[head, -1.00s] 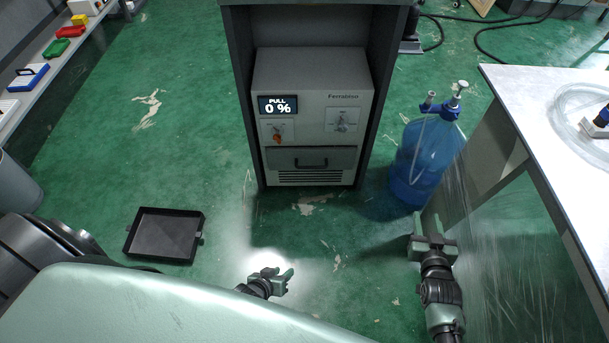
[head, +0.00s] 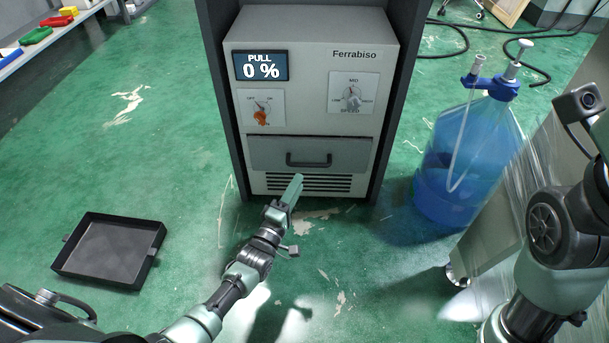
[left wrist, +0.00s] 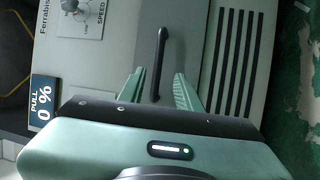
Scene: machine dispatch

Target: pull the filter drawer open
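The filter drawer (head: 270,155) is a grey panel low on the front of the Ferrabiso machine (head: 308,60), and it is shut. Its dark bar handle (head: 309,160) runs across the panel. The display (head: 260,66) reads PULL 0 %. My left gripper (head: 291,186) points at the machine just below and in front of the handle. In the left wrist view the left gripper (left wrist: 156,88) is open, and the handle (left wrist: 158,62) shows between its fingers, apart from both. My right arm shows at the right edge; its gripper is out of view.
A black tray (head: 108,248) lies on the green floor at the left. A blue water bottle (head: 465,150) stands right of the machine, near a plastic-draped table (head: 540,130).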

